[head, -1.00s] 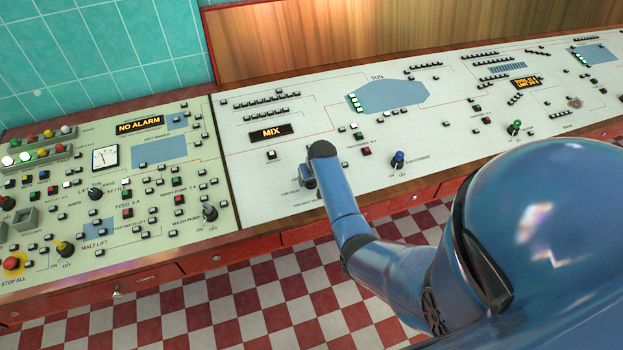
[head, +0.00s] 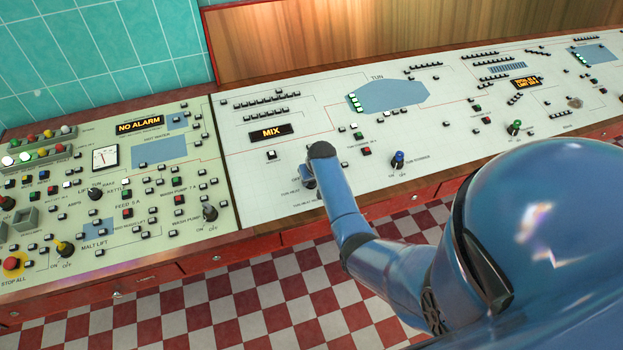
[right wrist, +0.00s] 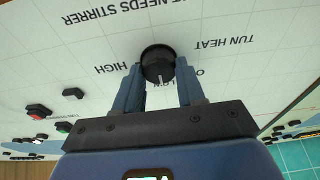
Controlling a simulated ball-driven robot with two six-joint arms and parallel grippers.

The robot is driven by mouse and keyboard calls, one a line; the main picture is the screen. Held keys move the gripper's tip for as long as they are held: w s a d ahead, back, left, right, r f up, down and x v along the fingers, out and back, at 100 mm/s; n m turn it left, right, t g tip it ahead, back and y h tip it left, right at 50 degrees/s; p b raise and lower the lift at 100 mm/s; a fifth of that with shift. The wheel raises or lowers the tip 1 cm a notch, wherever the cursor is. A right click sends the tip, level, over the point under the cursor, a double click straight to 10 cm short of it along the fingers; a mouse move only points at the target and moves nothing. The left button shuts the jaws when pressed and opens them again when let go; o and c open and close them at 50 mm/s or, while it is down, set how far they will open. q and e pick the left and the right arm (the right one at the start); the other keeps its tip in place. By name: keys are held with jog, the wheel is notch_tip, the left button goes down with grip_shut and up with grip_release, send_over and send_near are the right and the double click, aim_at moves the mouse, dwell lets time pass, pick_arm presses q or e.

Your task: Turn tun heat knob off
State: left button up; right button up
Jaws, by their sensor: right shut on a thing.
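The tun heat knob (right wrist: 159,62) is round and black, with a white pointer mark that runs toward the bottom of the right wrist view. My right gripper (right wrist: 160,78) is shut on it, one blue finger on each side. The printed words TUN HEAT and HIGH show around it; other lettering is partly hidden by the fingers. In the head view my right gripper (head: 309,182) is at the pale panel (head: 260,200) below the MIX display, and my arm mostly hides the knob. My left gripper is not in view.
A blue-topped knob (head: 398,160) and a red button (head: 367,151) sit right of my gripper. A green-topped knob (head: 515,128) is farther right. The left console (head: 100,215) has several buttons and knobs. Bare panel lies left of my gripper.

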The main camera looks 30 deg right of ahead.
jog(key=shift+n, duration=0.3)
jog(key=n, duration=0.3)
jog(key=shift+y+b, duration=0.3)
jog(key=shift+y, duration=0.1)
jog(key=n+b, duration=0.1)
jog(key=n, duration=0.4)
jog(key=shift+y, duration=0.4)
jog(key=shift+n, duration=0.3)
jog(key=o, duration=1)
jog(key=shift+r, duration=0.1)
jog(key=v, duration=1)
jog(key=shift+d+r+b, duration=0.15)
jog(key=shift+r+b, duration=0.15)
jog(key=shift+b, duration=0.1)
